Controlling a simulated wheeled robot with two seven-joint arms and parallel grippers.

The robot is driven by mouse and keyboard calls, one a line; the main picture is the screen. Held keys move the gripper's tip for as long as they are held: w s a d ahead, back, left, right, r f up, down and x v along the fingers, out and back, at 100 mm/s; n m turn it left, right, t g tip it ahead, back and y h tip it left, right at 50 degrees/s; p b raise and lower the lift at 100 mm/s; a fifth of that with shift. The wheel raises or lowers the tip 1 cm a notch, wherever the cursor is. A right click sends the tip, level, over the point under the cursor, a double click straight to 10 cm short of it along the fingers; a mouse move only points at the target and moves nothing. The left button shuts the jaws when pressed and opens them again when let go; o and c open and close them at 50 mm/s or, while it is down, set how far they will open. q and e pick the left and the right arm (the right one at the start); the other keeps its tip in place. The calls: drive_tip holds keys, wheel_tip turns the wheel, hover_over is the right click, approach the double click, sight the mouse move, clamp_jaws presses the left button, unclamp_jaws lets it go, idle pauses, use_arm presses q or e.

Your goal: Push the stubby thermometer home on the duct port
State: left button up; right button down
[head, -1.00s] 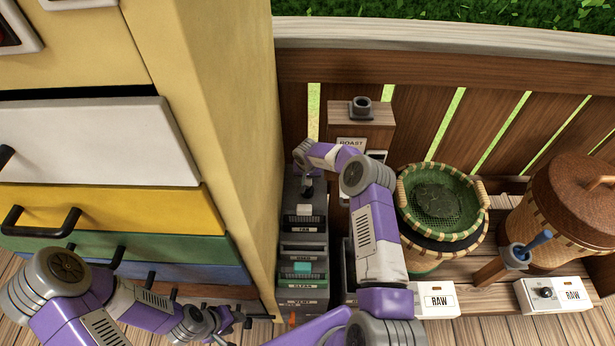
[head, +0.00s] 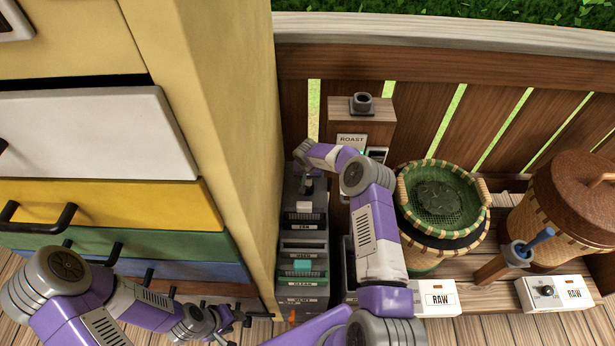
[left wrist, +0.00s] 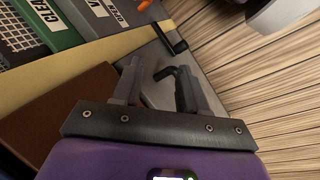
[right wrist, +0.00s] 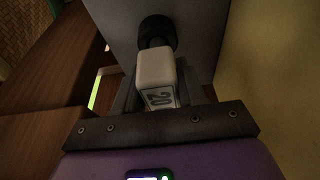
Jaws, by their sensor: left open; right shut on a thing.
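A yellow cabinet with coloured drawers (head: 110,205) stands close on the left. The grey stack (head: 303,250) stands beside it.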

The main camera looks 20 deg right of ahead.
drive_tip(key=shift+f+b, duration=0.7)
drive_tip(key=shift+f, duration=0.4)
drive_tip(key=c, duration=0.6)
unclamp_jaws()
drive_tip(key=shift+r, duration=0.1)
drive_tip(key=shift+o, duration=0.2)
drive_tip(key=shift+r, duration=0.1)
drive_tip(key=p+v, duration=0.3)
drive_tip(key=v, duration=0.4)
drive_tip(key=shift+s+r+p, duration=0.1)
drive_tip(key=shift+r+p, duration=0.05)
drive_tip(key=shift+p, duration=0.15)
